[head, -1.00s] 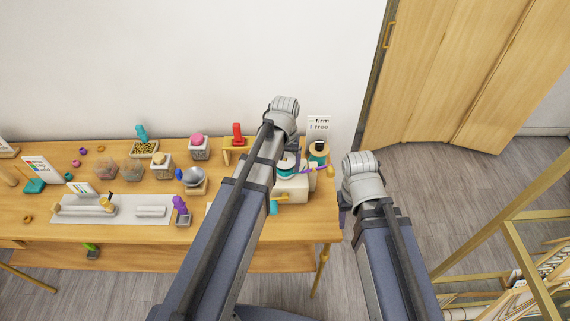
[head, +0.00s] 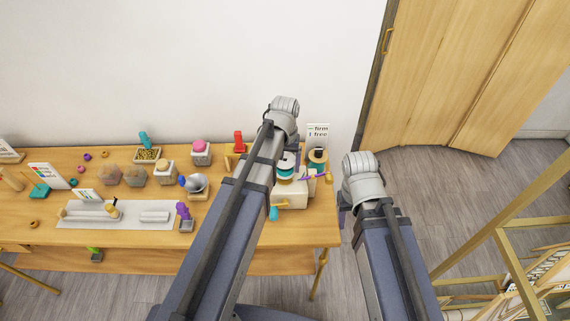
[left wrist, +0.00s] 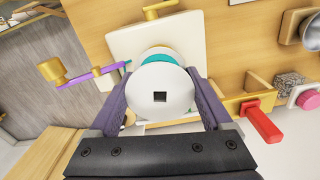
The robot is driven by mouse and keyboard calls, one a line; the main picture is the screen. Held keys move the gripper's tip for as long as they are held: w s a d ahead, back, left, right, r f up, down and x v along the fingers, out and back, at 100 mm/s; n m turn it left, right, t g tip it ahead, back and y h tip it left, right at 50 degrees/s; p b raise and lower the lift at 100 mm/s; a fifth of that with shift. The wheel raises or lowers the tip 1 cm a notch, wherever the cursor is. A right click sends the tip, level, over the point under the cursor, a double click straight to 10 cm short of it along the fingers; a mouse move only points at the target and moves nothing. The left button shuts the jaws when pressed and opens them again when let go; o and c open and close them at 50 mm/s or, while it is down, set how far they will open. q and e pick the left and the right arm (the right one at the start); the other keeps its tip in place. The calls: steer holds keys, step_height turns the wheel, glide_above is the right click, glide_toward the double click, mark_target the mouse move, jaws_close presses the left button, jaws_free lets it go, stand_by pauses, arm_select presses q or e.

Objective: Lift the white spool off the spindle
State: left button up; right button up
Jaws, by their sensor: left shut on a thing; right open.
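The white spool (left wrist: 176,82) fills the middle of the left wrist view, its round face and square hole towards the camera. My left gripper (left wrist: 161,105) is shut on it, one finger on each side. Teal thread shows behind its face. In the head view the white spool (head: 286,158) stands above the cream winder (head: 291,197), partly covered by my left arm. My right gripper (head: 345,202) is open and empty, right of the table.
A red-handled stamp (left wrist: 262,122) stands nearby. A sign (head: 318,133) stands behind. Several small goods cover the table's left.

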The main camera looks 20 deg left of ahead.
mark_target(285, 157)
arm_select(q)
steer(key=shift+r+p, duration=1.6)
steer(key=shift+r, duration=0.15)
